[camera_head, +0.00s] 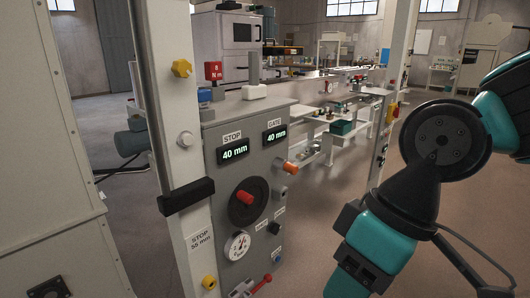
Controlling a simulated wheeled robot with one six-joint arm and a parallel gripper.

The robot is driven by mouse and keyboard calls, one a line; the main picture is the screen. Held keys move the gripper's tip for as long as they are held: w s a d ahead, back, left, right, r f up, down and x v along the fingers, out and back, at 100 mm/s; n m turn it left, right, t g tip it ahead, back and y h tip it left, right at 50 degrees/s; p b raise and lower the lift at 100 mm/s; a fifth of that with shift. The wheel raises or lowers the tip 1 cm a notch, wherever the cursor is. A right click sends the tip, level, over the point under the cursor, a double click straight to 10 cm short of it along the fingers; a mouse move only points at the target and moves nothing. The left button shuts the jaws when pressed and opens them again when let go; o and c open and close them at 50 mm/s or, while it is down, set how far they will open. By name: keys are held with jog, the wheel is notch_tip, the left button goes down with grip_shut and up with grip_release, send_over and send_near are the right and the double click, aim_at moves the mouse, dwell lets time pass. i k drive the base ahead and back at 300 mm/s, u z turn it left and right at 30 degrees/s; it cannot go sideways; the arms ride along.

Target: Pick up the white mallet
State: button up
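A white block with a grey upright handle (254,91), which looks like the white mallet, stands head down on top of the grey control panel (215,170). It is left of the picture's middle, and the handle points up. My arm's teal and black links fill the right side, well apart from the mallet. My gripper does not show in this view.
A red block (213,71) stands left of the mallet. The panel carries a black handwheel (249,202), a gauge and an orange knob (288,167). Floor shows between panel and arm.

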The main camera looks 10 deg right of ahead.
aim_at(255, 91)
jog(key=z, duration=0.55)
jog(key=k, duration=0.6)
jog(key=z, duration=1)
jog(key=i, duration=1.85)
jog(key=u, duration=0.9)
jog(key=i, duration=0.65)
jog(key=u, duration=0.8)
